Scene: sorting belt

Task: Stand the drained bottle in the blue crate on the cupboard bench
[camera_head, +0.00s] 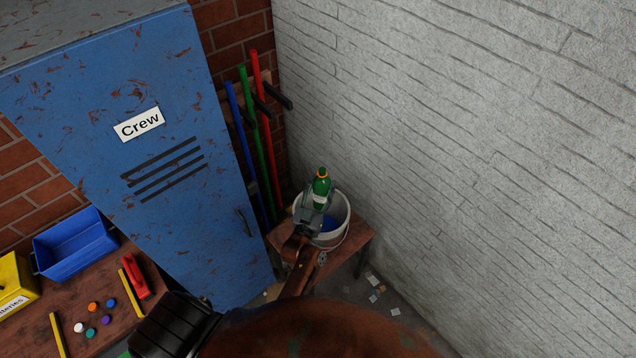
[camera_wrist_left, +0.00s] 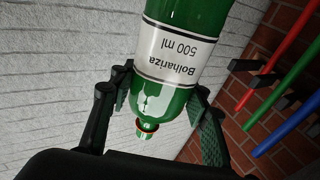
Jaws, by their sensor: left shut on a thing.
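A green bottle (camera_head: 319,188) with a white label is held by my left gripper (camera_head: 310,217), over or just beside a white bucket (camera_head: 343,208). In the left wrist view the bottle (camera_wrist_left: 180,60) lies between the two fingers (camera_wrist_left: 160,110). Its label reads upside down there, and its cap end is nearest the gripper body. The blue crate (camera_head: 75,243) stands on the brown bench (camera_head: 75,290) at the left; its visible inside looks empty. My right gripper is out of view.
The bucket stands on a small wooden stool (camera_head: 357,240) and has something blue inside. A blue cupboard (camera_head: 150,190) marked "Crew" rises between crate and bucket. A yellow box (camera_head: 15,285), coloured caps and a red tool (camera_head: 134,277) are near the crate. A grey wall bounds the right.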

